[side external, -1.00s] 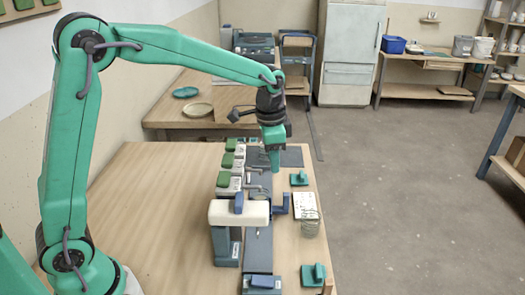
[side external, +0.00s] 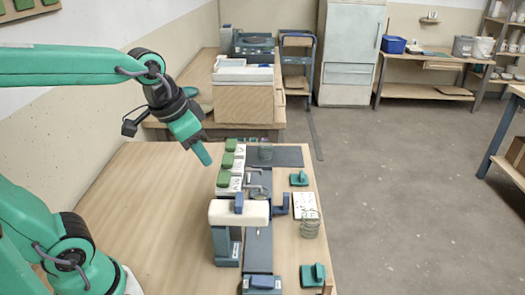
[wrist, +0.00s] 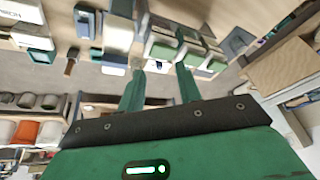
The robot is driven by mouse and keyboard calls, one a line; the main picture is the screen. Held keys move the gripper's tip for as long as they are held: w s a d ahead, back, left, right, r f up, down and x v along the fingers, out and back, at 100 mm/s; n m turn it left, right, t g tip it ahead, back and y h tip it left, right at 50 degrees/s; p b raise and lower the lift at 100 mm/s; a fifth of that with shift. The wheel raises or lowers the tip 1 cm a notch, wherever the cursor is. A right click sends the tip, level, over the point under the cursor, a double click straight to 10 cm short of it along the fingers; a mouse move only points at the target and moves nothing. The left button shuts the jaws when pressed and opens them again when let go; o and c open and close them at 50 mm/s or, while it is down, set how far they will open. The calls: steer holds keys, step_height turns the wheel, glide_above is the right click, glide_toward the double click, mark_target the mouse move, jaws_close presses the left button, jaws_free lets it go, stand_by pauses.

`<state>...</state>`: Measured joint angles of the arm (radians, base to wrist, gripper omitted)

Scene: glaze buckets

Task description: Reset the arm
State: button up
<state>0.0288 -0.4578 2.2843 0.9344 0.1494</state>
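My gripper (side external: 205,158) hangs in the air over the left part of the bench in the side view, pointing down and tilted to the right. It is left of the row of green-topped white boxes (side external: 228,161) and touches nothing there. In the wrist view the two green fingers of my gripper (wrist: 160,88) stand apart with nothing held between them. The upper part of my arm lies across the top left.
A white-topped device (side external: 238,212) stands on the bench (side external: 150,215) near the dark strip. A box (side external: 243,104) stands behind. The bench's left side is clear.

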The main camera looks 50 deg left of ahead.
steer(key=s+f+n+t, duration=0.1)
steer(key=s+n, duration=0.1)
steer(key=s, duration=0.4)
steer(key=shift+s+a+f, duration=0.15)
steer(key=shift+a+f, duration=0.05)
steer(key=shift+a, duration=0.2)
